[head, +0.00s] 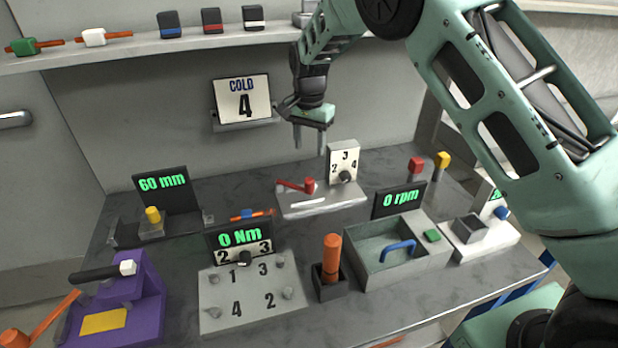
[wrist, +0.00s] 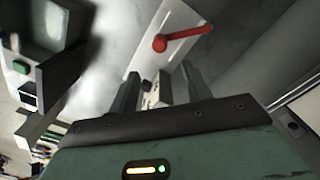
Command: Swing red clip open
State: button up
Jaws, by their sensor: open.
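The red clip (head: 296,185) is a thin red bar with a thicker red knob, lying across a pale grey plate (head: 310,207) at the middle of the bench. In the wrist view the red clip (wrist: 183,38) runs from a round red end toward the upper right, beyond the fingertips. My gripper (head: 311,140) points down above and behind the plate, clear of the clip. Its two fingers are apart, and it also shows in the wrist view (wrist: 162,82). A pale block (wrist: 150,95) shows between the fingers there, partly hidden by my gripper.
A numbered dial panel (head: 343,160) stands upright at the plate's back right, close below my gripper. The 0 rpm display (head: 398,200) stands to the right and the 0 Nm display (head: 238,238) to the front left. A shelf (head: 150,45) and the COLD sign (head: 242,98) are behind.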

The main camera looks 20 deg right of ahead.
aim_at(309, 179)
notch_tip(309, 179, down, 13)
jog(key=shift+r+p, duration=0.2)
jog(key=shift+p, duration=1)
grip_shut()
